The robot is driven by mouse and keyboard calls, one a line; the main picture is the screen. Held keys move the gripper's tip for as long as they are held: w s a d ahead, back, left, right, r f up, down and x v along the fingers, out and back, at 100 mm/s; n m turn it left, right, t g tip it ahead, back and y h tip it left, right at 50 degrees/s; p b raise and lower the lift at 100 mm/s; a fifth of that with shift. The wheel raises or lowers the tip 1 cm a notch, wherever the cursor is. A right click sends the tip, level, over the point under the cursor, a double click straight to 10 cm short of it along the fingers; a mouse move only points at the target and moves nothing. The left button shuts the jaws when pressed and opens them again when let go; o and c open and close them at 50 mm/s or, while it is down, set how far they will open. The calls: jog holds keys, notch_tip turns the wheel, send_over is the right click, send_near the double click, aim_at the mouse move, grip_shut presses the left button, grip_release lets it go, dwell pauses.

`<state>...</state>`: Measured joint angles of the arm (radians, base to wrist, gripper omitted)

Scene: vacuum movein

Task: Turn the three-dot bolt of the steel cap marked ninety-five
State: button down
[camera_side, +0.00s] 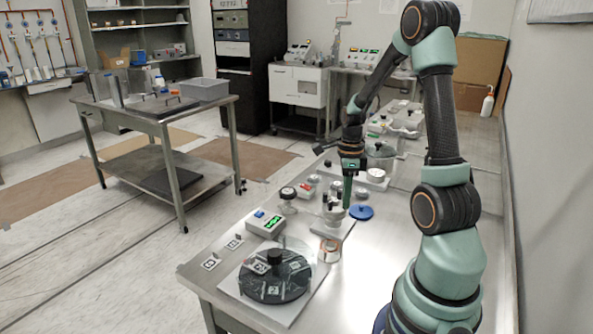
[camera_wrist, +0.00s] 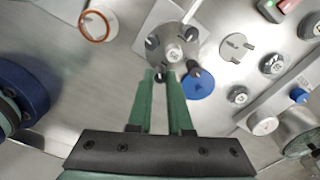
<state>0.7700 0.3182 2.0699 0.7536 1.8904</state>
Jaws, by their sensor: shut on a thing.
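A round steel cap (camera_wrist: 172,52) with several dark bolts around its rim and a pale round mark in the middle lies ahead of my fingers in the wrist view. It also shows in the side view (camera_side: 332,213), low on the bench. My gripper (camera_wrist: 161,73) has its green fingers shut on a dark bolt (camera_wrist: 161,77) at the cap's near edge. In the side view my gripper (camera_side: 346,204) points straight down at the cap. Other dark bolts (camera_wrist: 195,71) stand free beside it. The number on the cap and the dots on the bolts are too small to read.
A blue disc (camera_side: 361,212) lies just right of the cap. A copper-rimmed cup (camera_side: 329,250) stands in front of it. A glass-topped dark chamber (camera_side: 270,279) and a box with a green display (camera_side: 266,223) are at the near left. Fittings crowd the bench behind.

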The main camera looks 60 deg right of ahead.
jog(key=shift+n, duration=1.9)
jog(key=c, duration=0.8)
grip_release()
jog(key=shift+c, duration=0.2)
jog(key=shift+r, duration=0.15)
notch_tip(320, 180, up, 12)
